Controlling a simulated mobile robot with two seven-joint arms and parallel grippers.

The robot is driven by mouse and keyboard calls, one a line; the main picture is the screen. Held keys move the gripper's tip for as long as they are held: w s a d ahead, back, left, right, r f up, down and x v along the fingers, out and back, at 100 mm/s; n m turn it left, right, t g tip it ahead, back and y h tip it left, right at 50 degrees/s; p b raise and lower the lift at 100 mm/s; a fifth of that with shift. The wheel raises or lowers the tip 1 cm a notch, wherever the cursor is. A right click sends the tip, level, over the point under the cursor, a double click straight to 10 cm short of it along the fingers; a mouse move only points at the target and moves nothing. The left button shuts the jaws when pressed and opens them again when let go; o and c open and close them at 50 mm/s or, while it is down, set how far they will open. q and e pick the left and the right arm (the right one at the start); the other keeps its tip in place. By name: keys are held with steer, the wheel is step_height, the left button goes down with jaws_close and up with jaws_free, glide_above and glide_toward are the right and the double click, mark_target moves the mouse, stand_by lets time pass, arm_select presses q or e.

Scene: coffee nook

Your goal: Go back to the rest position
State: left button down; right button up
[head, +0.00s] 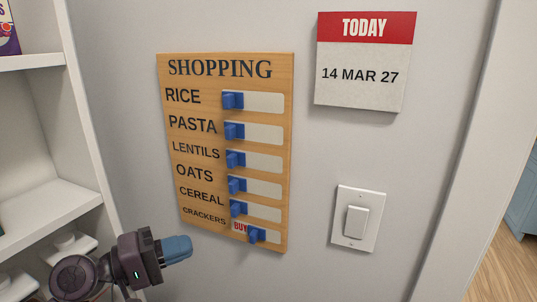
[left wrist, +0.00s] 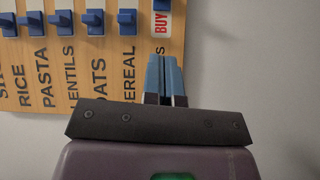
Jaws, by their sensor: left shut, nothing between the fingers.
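My left gripper (head: 177,249) is shut and empty, with its blue fingertips together. It is at the lower left of the head view, left of the bottom of a wooden shopping board (head: 215,242). In the left wrist view, its fingers (left wrist: 164,78) point towards the board (left wrist: 88,72), near the end with the red BUY mark. The crackers slider (head: 257,235) is to the right and uncovers BUY; the cereal slider (head: 238,208) and those above it sit at the left of their slots. My right gripper is not in view.
A white shelf unit (head: 62,205) stands at the left, close to my left arm. A calendar (head: 364,62) and a light switch (head: 356,220) are on the wall at the right. The wall below the board is clear. A doorway opens at the far right.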

arm_select(q)
steer(key=w+a+f+m+t+y, duration=0.1)
steer(key=w+a+f+t+y, duration=0.3)
steer(key=w+f+t+y, duration=0.15)
steer(key=s+a+f+m+y, duration=0.1)
steer(key=a+f+y, duration=0.15)
steer(key=f, duration=0.25)
steer(key=s+a+f+m+y, duration=0.1)
steer(key=s+a+f+y, duration=0.1)
steer(key=f+y, duration=0.25)
steer(key=s+f+m+g+y, duration=0.2)
steer(key=s+f+g+y, duration=0.1)
steer(key=s+f, duration=1.6)
steer(key=shift+a, duration=0.35)
